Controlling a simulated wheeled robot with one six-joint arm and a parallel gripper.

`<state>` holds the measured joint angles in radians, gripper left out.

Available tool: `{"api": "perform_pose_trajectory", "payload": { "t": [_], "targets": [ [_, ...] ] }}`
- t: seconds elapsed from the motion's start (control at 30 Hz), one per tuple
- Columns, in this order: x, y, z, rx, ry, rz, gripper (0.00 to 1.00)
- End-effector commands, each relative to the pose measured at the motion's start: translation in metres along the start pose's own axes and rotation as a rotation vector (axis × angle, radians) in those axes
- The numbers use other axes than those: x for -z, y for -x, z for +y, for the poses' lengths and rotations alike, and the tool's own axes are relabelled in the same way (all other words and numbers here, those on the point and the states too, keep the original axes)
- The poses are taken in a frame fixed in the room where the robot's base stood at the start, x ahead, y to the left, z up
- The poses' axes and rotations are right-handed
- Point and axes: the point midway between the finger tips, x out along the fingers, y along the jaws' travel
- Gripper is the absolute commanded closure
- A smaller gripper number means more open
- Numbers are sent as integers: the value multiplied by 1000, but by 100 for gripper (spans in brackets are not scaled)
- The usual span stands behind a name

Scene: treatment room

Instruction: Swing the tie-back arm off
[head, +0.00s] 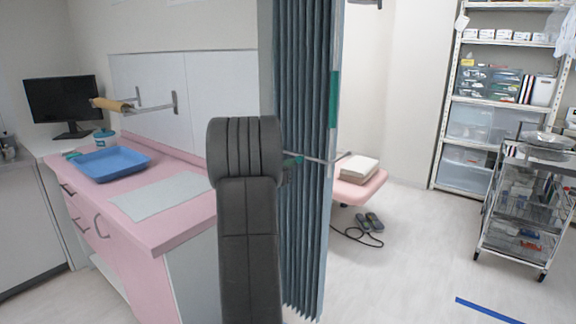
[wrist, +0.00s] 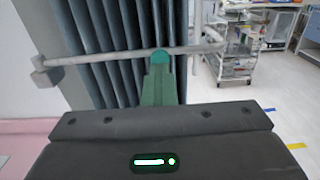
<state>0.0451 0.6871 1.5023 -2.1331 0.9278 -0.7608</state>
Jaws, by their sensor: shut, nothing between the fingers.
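The tie-back arm (wrist: 110,57) is a pale grey bar crossing in front of the pleated blue-grey curtain (wrist: 90,25) in the wrist view. Its left end meets a bracket (wrist: 42,74) on the pale wall; its right end bends upward past the curtain. In the head view the bar (head: 317,159) runs across the curtain (head: 305,120). My gripper (wrist: 160,60) is shut and empty, its green fingers together. Its teal tip overlaps the bar near mid-length; I cannot tell whether they touch. In the head view my gripper (head: 293,162) is mostly hidden behind my dark arm.
A pink counter (head: 165,215) with a blue tray (head: 108,165) stands at left. Beyond the curtain are a pink bed (head: 365,185) and slippers (head: 369,222). A metal cart (head: 525,200) and shelving (head: 470,100) stand at right.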

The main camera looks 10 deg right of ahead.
Motion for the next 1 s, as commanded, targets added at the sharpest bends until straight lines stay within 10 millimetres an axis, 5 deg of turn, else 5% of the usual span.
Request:
{"api": "perform_pose_trajectory", "payload": {
  "t": [0.17,0.4,0.77,1.0],
  "targets": [
    [0,0,0,0,0,0,100],
    [0,0,0,0,0,0,57],
    [0,4,0,-1,-1,0,56],
    [0,45,2,-4,0,-1,56]
  ]
}}
